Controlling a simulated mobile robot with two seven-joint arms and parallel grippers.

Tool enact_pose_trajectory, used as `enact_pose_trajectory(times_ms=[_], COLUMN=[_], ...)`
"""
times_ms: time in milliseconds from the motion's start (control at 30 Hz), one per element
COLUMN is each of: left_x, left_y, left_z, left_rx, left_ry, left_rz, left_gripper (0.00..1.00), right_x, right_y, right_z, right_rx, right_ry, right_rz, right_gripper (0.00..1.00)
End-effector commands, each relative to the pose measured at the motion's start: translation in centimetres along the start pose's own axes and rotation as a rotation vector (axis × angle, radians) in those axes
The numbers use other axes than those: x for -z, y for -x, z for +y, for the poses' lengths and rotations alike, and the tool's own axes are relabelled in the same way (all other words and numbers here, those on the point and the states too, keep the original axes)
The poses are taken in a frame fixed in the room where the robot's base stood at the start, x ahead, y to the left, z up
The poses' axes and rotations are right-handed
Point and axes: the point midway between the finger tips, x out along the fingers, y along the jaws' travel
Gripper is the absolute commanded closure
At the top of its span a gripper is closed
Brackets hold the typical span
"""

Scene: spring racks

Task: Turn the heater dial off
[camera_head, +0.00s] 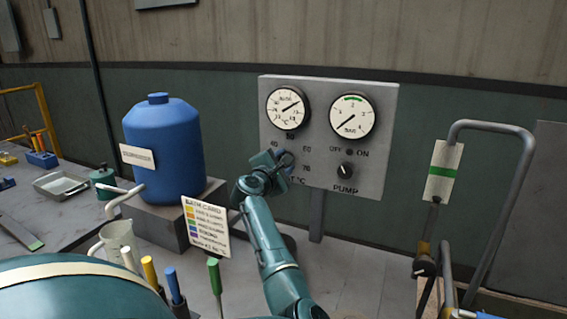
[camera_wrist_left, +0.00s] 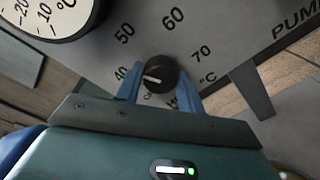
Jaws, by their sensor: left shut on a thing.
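The heater dial (camera_wrist_left: 158,72) is a round black knob with a white mark, on the grey panel (camera_head: 371,190). Numbers from 40 to 70 ring it. In the left wrist view the mark points left, roughly toward 40; its exact setting is hard to read. My left gripper (camera_wrist_left: 158,84) has its blue fingers on either side of the dial and is shut on it. In the head view my left gripper (camera_head: 282,158) covers the dial. My right gripper is not in view.
A pump knob (camera_head: 345,170) sits right of the dial, below two round gauges (camera_head: 288,105). A blue tank (camera_head: 165,150) and a bath card (camera_head: 206,228) stand to the left. A bent grey pipe (camera_head: 513,200) rises at right.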

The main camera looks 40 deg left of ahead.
Motion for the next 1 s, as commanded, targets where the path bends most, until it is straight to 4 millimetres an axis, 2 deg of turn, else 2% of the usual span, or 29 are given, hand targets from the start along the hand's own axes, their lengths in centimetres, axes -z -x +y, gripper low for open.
enact_pose_trajectory(times_ms=[1000], left_x=[0.02], left_y=[-0.03], left_z=[0.00], left_rx=[0.020], left_ry=[0.969], left_rz=[-0.025], left_gripper=[0.85], right_x=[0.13], right_y=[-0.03], right_z=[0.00], right_rx=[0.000], right_ry=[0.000], right_rz=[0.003], right_gripper=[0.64])
